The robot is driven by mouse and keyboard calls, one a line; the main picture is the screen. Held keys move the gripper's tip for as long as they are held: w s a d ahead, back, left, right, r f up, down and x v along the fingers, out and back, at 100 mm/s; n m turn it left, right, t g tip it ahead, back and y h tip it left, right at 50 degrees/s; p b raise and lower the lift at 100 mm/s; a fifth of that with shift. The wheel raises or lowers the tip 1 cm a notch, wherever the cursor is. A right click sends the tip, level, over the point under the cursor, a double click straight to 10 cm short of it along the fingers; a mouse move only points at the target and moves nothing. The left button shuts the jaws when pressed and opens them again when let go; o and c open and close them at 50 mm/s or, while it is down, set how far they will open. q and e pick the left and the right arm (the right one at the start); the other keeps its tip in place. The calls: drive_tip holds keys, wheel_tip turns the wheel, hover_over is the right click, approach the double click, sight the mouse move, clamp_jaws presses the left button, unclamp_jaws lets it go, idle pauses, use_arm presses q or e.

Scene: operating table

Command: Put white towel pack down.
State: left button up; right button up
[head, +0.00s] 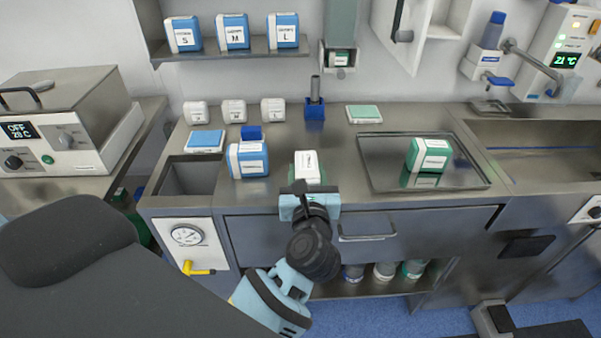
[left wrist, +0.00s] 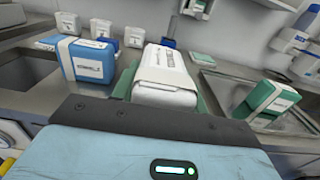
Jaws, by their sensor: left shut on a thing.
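The white towel pack (head: 306,165) is at the front middle of the steel counter, a white block with a printed label. It also shows in the left wrist view (left wrist: 165,75), straight ahead of my gripper. Something green shows along its sides and under it; I cannot tell whether the pack rests on it. My left gripper (head: 308,190) is shut on the near end of the white pack, at the counter's front edge. My right gripper is not in view.
A blue pack (head: 248,160) stands close on the left. A steel tray (head: 385,175) with a green pack (head: 429,155) lies on the right. Behind are a blue holder (head: 314,109), a flat green pack (head: 364,114) and small white boxes (head: 234,111). A sunken basin (head: 188,178) is at the left.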

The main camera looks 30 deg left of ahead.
use_arm(q)
drive_tip(key=shift+s+d, duration=0.2)
drive_tip(key=shift+s, duration=0.1)
drive_tip(key=shift+s+f, duration=0.1)
drive_tip(key=s+d+f+m+t+h, duration=0.2)
drive_tip(key=s+m+h, duration=0.4)
drive_tip(key=s+h, duration=0.3)
drive_tip(key=s, duration=0.3)
drive_tip(key=shift+s+d+t+h, duration=0.3)
drive_tip(key=shift+s+t, duration=0.1)
drive_tip(key=shift+f, duration=0.1)
